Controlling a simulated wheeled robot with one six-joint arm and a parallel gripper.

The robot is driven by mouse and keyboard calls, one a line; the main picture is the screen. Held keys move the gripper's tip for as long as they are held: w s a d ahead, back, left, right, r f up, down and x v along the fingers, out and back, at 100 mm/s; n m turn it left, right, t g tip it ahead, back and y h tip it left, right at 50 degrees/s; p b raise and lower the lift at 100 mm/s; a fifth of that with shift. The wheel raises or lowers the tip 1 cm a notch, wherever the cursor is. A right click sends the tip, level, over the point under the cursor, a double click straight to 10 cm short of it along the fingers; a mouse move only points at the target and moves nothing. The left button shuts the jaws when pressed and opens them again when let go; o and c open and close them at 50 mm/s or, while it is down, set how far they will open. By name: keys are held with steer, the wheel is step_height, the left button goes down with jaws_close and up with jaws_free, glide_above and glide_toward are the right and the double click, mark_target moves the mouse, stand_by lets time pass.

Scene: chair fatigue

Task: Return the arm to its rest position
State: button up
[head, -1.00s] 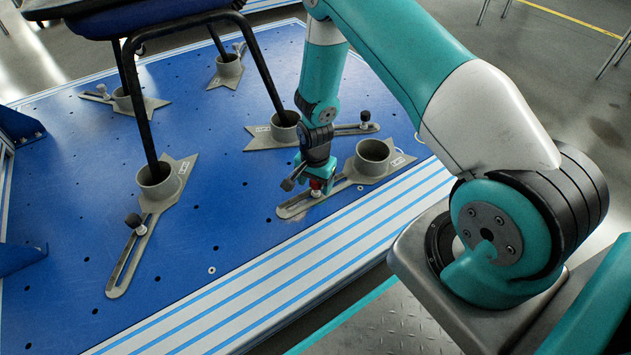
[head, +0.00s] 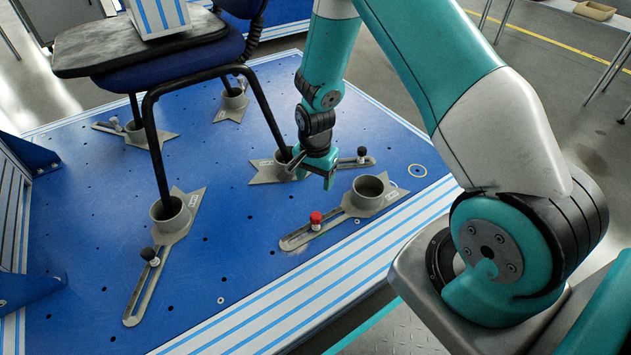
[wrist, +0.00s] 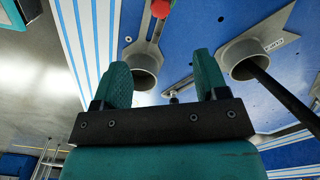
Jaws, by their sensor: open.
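My gripper (head: 318,176) is open and empty in the head view, held above the blue platform beside a chair leg. It is raised clear of the clamp with the red knob (head: 316,220). That clamp has a slotted grey arm and an empty round cup (head: 370,189). In the wrist view my two teal fingers (wrist: 163,85) stand apart with nothing between them. The red knob (wrist: 160,8) shows at the top of that view, with the empty cup (wrist: 143,66) partly behind the left finger.
A chair (head: 190,62) stands on the blue platform (head: 110,240), its black legs in grey cups. Several clamps with black knobs, such as the near left one (head: 148,254), are bolted down. Blue brackets (head: 25,155) stand at the left. The air above the near platform edge is clear.

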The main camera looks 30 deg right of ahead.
steer(key=shift+r, duration=0.15)
stand_by(0.4)
steer(key=s+a+r+n+y+p, duration=0.1)
steer(key=s+a+r+n, duration=0.2)
steer(key=r, duration=0.5)
steer(key=s+a+r+n+y+p, duration=0.1)
steer(key=a+r+n, duration=0.25)
steer(key=r, duration=0.35)
steer(key=s+a+r+n+p, duration=0.2)
steer(key=a+r, duration=0.3)
steer(key=r, duration=0.3)
steer(key=s+a+r+n+y+p, duration=0.1)
steer(key=s+a+r+n+p, duration=0.15)
steer(key=s+r+n, duration=0.45)
steer(key=s+a+r+n+y+p, duration=0.1)
steer(key=s+a+r+n+p, duration=0.2)
steer(key=s+r, duration=0.65)
step_height(320, 180, up, 36)
steer(key=p, duration=3.5)
steer(key=shift+f+n, duration=0.15)
steer(key=shift+n, duration=0.3)
steer(key=shift+d, duration=0.1)
steer(key=shift+c, duration=0.5)
